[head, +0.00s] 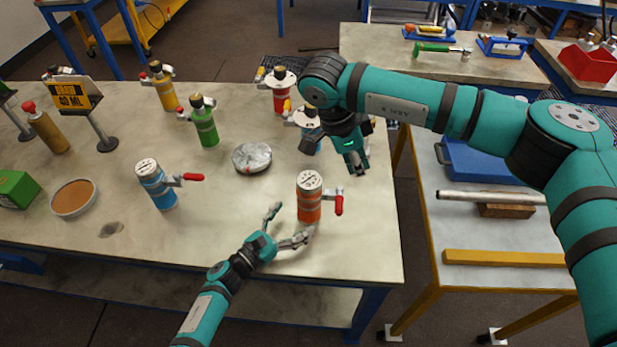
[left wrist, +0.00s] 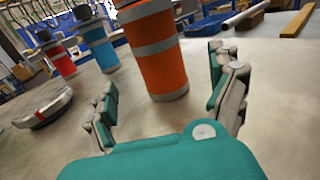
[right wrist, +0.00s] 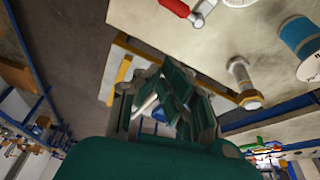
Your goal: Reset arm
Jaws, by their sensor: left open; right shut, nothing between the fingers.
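My left gripper (head: 288,225) is open and empty, low over the front of the table, just in front of the orange vessel (head: 309,206). In the left wrist view the orange vessel (left wrist: 163,62) stands upright beyond the spread fingers (left wrist: 168,97). I cannot tell if a finger touches it. My right gripper (head: 357,162) is shut and empty, pointing down near the table's right edge, behind and right of the orange vessel. It partly hides a blue vessel (head: 309,121). In the right wrist view its closed fingers (right wrist: 172,95) hold nothing.
Blue (head: 158,188), green (head: 206,127), yellow (head: 165,92) and red (head: 281,98) vessels stand on the table (head: 215,215). A grey disc (head: 252,158) lies mid-table. A sign (head: 72,95) stands at left. A side bench (head: 480,222) at right holds a pipe and a yellow bar.

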